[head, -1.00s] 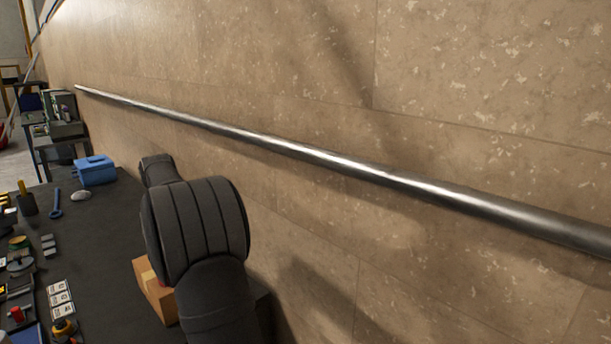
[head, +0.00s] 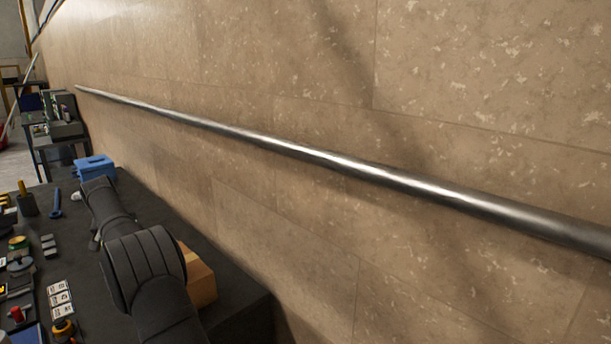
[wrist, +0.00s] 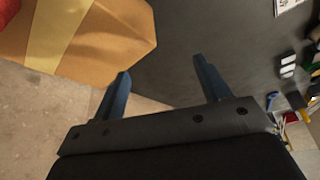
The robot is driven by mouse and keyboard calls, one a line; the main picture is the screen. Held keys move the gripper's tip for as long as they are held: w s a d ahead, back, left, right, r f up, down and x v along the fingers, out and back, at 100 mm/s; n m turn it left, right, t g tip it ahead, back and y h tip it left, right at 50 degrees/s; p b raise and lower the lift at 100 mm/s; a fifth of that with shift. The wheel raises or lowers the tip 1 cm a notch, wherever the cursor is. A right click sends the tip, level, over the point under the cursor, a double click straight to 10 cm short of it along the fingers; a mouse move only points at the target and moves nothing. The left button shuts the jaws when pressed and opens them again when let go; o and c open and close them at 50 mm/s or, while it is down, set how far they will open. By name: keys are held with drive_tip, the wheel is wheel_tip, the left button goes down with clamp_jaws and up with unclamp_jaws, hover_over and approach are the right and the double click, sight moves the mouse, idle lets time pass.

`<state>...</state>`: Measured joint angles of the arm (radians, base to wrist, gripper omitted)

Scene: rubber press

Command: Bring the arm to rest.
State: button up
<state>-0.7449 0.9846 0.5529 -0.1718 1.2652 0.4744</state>
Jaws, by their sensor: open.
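My gripper (wrist: 161,82) shows in the wrist view with its two blue fingers spread apart and nothing between them. It hangs above the dark bench top (wrist: 180,55), close to its edge by the wall. A cardboard box (wrist: 110,30) with a tan tape strip lies ahead and to the left of the fingers, apart from them. In the head view my dark arm reaches over the bench, and the gripper itself is not clearly visible there. The cardboard box (head: 199,277) stands behind my arm, partly hidden by it.
A stone wall with a long metal rail (head: 330,160) runs along the right. A blue toolbox (head: 95,168) stands at the bench's far end.

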drive_tip(key=s+a+f, duration=0.1)
drive_tip(key=a+f, duration=0.2)
drive_tip(key=a, duration=0.3)
drive_tip(key=shift+s+a+f+m, duration=0.15)
drive_tip(key=shift+f+m, duration=0.05)
drive_tip(key=shift+m, duration=0.1)
drive_tip(key=d+r, duration=0.3)
drive_tip(key=d, duration=0.5)
drive_tip(key=w+d+r+n, duration=0.1)
drive_tip(key=d+r, duration=0.3)
drive_tip(key=d, duration=0.4)
drive_tip(key=shift+r, duration=0.25)
